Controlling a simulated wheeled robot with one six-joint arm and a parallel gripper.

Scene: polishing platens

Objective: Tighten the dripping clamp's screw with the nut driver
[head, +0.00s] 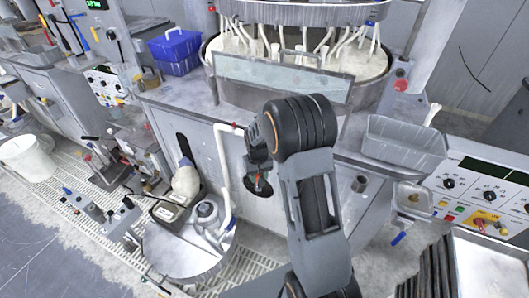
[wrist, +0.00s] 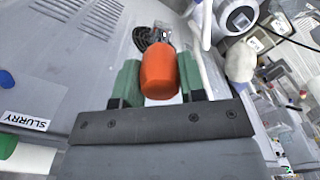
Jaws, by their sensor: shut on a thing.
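My gripper (wrist: 158,82) shows in the wrist view with its two green fingers on either side of an orange-red handle, which looks like the nut driver (wrist: 159,75). The handle points away from the wrist; its shaft and tip are hidden or too small to tell. In the head view my gripper (head: 258,184) hangs in front of the grey cabinet front, right of a white pipe (head: 222,170), partly hidden by my own arm. I cannot make out the dripping clamp, its screw or any drip for certain in either view.
The grey machine cabinet (head: 190,120) is close behind my gripper. A grey tray (head: 403,145) and a control panel (head: 485,190) are to the right. A blue box (head: 176,50) sits on the bench.

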